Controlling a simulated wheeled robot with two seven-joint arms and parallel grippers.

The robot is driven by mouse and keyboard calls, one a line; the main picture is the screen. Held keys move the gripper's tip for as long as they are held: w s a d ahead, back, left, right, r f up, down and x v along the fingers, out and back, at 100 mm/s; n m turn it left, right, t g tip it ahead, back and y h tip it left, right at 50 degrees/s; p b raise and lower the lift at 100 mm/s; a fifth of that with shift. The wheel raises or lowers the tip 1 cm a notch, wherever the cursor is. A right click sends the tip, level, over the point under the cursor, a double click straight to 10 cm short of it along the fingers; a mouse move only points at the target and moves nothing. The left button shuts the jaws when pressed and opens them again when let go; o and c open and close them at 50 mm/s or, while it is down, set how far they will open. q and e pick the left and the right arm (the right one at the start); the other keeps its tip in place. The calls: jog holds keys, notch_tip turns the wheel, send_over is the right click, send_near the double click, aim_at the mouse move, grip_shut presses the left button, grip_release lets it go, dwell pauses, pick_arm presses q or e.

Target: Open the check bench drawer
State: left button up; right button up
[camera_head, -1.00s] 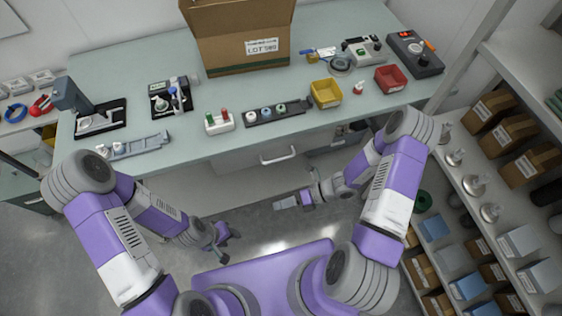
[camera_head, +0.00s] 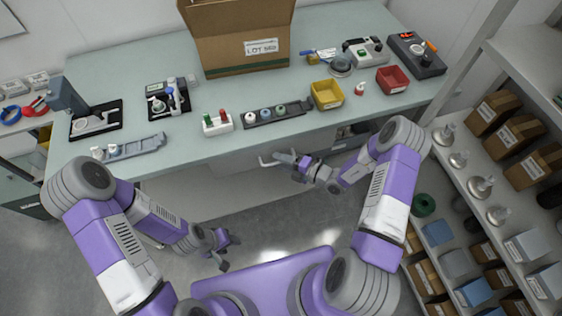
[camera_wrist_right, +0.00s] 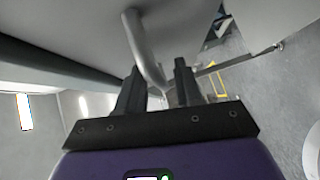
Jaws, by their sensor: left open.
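The check bench drawer (camera_head: 232,163) is under the bench's front edge and looks shut. Its pale bar handle (camera_head: 264,161) sticks out from the front, and its right part is hidden behind my right gripper. My right gripper (camera_head: 286,157) is at the handle. In the right wrist view, the handle (camera_wrist_right: 143,45) runs down between my two dark fingers (camera_wrist_right: 158,88), which stand apart with a gap beside the bar; I cannot tell whether either touches it. My left gripper (camera_head: 231,251) is open and empty, low over the floor, away from the bench.
The bench top (camera_head: 215,100) above holds a cardboard box (camera_head: 235,45), a yellow bin (camera_head: 327,94), a red bin (camera_head: 392,79) and a rack of caps (camera_head: 277,115). A shelf unit (camera_head: 470,180) stands at the right. The floor before the drawer is clear.

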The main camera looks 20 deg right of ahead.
grip_shut()
dwell(0.3)
